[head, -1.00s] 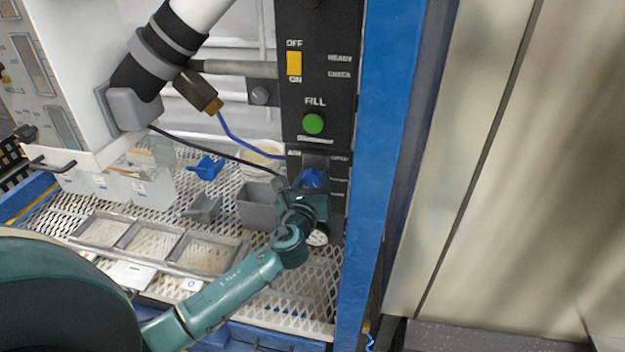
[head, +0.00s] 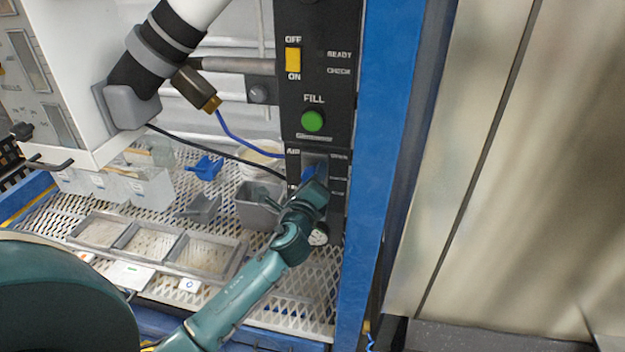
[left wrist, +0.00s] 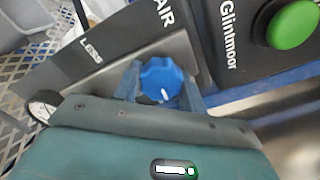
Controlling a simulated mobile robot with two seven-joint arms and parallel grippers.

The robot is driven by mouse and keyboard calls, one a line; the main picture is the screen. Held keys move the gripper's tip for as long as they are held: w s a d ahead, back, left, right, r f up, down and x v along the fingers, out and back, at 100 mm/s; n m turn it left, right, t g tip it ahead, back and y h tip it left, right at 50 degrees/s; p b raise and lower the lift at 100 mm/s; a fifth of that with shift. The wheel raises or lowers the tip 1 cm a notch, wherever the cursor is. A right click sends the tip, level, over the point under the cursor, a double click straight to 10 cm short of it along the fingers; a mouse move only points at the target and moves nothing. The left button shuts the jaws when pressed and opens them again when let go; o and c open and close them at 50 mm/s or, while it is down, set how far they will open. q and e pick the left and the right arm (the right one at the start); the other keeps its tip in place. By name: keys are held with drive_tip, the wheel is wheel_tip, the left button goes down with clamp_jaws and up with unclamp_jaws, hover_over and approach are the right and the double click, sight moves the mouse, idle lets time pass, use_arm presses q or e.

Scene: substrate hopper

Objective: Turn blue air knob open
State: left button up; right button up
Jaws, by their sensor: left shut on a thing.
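The blue air knob (left wrist: 162,80) sits on a grey plate under the AIR label in the left wrist view, a white mark on its face. In the head view only a bit of the knob (head: 309,173) shows above my gripper. My left gripper (left wrist: 162,90) is shut on the knob, one finger on each side of it. In the head view my left gripper (head: 312,188) reaches the lower part of the black panel and hides most of the knob. My right gripper is not in view.
The black panel (head: 318,90) carries a green FILL button (head: 313,121) and a yellow OFF/ON switch (head: 293,60) above the knob. A blue post (head: 385,150) stands close on the right. Grey trays (head: 150,240) and a grey bin (head: 256,207) are left of my arm.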

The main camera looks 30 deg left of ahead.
use_arm(q)
drive_tip(key=n, duration=0.2)
drive_tip(key=shift+n, duration=0.4)
drive_tip(key=n, duration=0.2)
drive_tip(key=shift+r+n+b, duration=0.1)
drive_tip(key=shift+n+b, duration=0.2)
drive_tip(key=shift+n, duration=0.1)
drive_tip(key=shift+r+n, duration=0.1)
drive_tip(key=shift+n, duration=2)
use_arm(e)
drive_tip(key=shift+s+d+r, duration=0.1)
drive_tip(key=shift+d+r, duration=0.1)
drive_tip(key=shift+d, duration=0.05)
use_arm(q)
drive_tip(key=o, duration=1)
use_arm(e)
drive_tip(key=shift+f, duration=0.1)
use_arm(q)
drive_tip(key=shift+s, duration=0.1)
